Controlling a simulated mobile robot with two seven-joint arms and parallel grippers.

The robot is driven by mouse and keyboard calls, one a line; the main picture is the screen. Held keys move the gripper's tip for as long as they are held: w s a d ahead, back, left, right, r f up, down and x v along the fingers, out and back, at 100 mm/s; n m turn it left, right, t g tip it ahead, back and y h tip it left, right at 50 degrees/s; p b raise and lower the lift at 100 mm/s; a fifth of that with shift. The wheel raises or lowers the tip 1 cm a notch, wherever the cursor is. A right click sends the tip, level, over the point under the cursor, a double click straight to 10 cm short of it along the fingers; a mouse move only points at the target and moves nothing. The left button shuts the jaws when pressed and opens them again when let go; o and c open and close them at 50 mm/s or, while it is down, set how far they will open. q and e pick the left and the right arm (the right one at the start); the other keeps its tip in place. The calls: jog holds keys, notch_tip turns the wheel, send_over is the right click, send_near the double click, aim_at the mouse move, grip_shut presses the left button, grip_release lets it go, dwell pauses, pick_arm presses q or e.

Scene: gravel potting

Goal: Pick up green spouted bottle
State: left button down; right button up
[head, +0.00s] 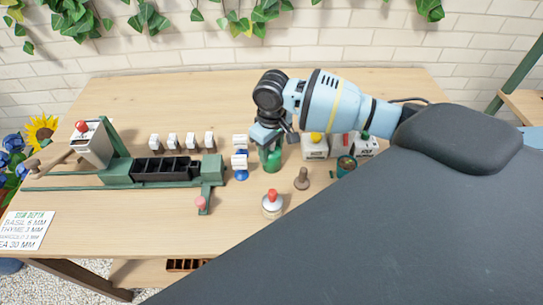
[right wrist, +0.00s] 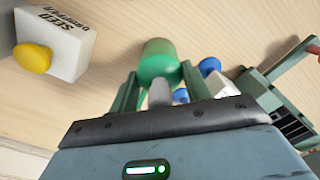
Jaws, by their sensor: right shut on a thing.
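The green spouted bottle (head: 270,158) is upright at the middle of the wooden table. My right gripper (head: 268,140) reaches down over it from above and is shut on it. In the right wrist view the green bottle (right wrist: 158,62) sits between the two fingers of my right gripper (right wrist: 160,88); its near part is partly hidden by them. I cannot tell whether its base touches the table. My left gripper is not in view.
A red-capped white bottle (head: 272,206) and a brown knobbed tool (head: 302,180) stand in front. A white seed dropper with a yellow knob (right wrist: 32,57) and a dark green can (head: 345,166) are to the right. A green rig with a black tray (head: 165,168) lies left.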

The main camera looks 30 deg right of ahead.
jog(key=shift+c, duration=0.8)
